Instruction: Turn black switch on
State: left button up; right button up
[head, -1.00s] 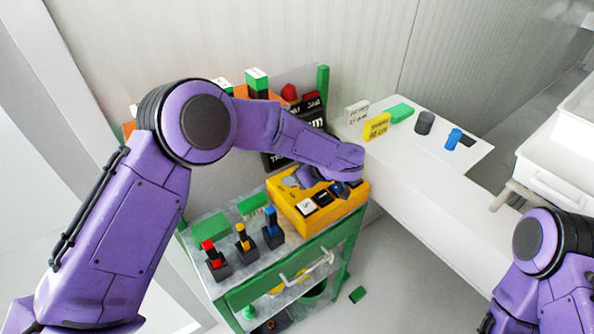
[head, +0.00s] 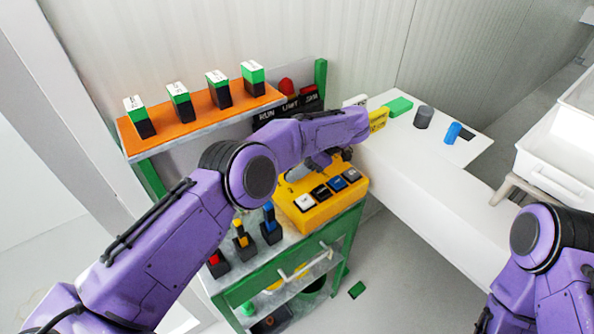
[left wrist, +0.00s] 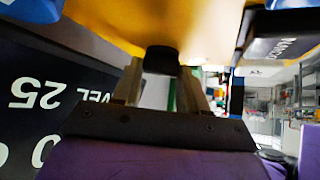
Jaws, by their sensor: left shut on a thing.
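The yellow switch box (head: 325,207) sits at the right end of the green cart's top. A white, a black (head: 320,191), a blue and another dark button run along its front edge. My left gripper (head: 312,166) is low over the back of the box, its fingers partly hidden by my purple forearm. In the left wrist view my left gripper (left wrist: 160,75) has both fingers closed on a small black switch (left wrist: 161,59) against the yellow surface. The switch's position cannot be read. My right arm shows at lower right, but its fingers are out of frame.
Red, yellow and blue joysticks (head: 268,226) stand left of the box. An orange shelf (head: 195,128) with several green-and-black blocks is behind. A white counter (head: 420,185) with small parts lies to the right, close to the forearm.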

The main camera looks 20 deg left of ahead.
pick_arm(q)
jog(key=shift+s+f+n+g, duration=0.15)
jog(key=shift+f+n+g, duration=0.1)
jog(key=shift+n+g, duration=0.05)
jog(key=o, duration=1.1)
jog(key=shift+c, duration=0.2)
jog(key=shift+a+r, duration=0.1)
jog(key=shift+a, duration=0.05)
jog(key=shift+r, duration=0.15)
